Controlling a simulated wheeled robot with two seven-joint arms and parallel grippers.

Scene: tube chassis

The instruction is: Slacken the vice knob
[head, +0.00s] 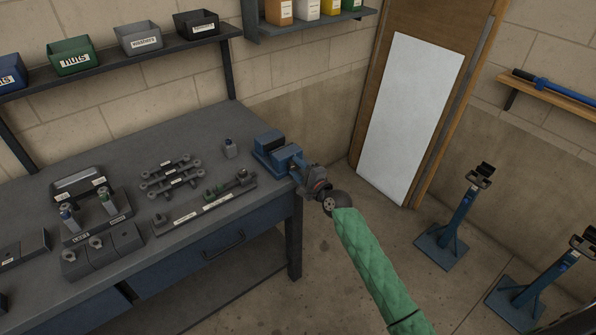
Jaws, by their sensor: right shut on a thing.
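The blue vice (270,150) is mounted at the right end of the grey workbench (140,128). Its front part reaches out past the bench edge toward my right gripper (312,186). My right arm comes in from the lower right in a green sleeve, with a dark round wrist. The right gripper is shut on the front end of the vice, where the knob is. The knob itself is mostly hidden by the gripper, so I cannot tell how far it is turned. My left gripper is not in view.
Bins line the shelf (120,62) above. Blue stands (460,222) are on the floor at right. The floor between bench and stands is clear.

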